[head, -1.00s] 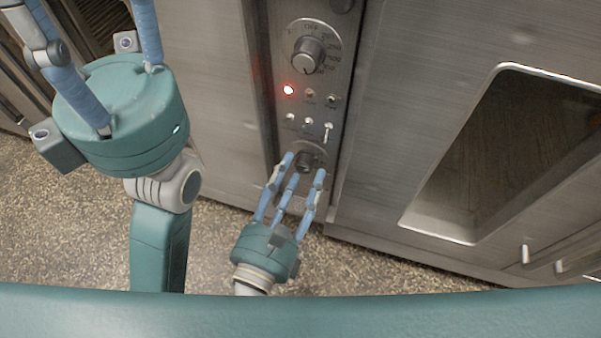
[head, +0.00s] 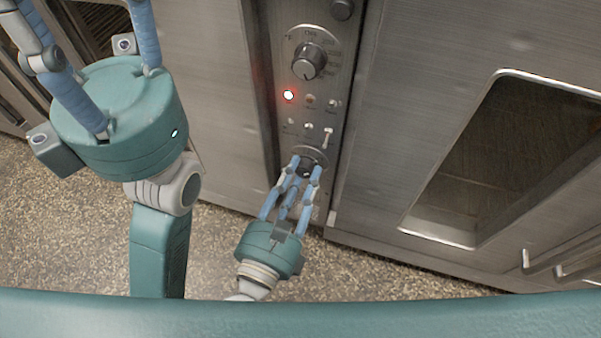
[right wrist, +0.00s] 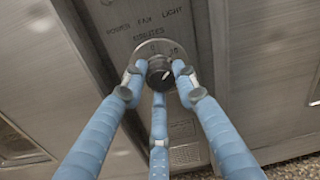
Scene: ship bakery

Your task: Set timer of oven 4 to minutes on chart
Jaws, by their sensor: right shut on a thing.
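The oven's control panel (head: 283,60) is a narrow upright metal strip between steel doors. Its lower dial, the timer knob (right wrist: 160,74), is black with a light pointer mark, under the word MINUTES in the right wrist view. My right gripper (head: 306,165) has its three blue fingers closed around this knob. The fingers hide part of the dial's scale. My left gripper (head: 75,60) is large at the upper left, away from the panel; its fingertips are out of the picture. The oven number and the chart do not show.
To the right is an oven door with a dark window (head: 490,150) and handles (head: 545,258) below. The speckled floor (head: 60,240) is clear.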

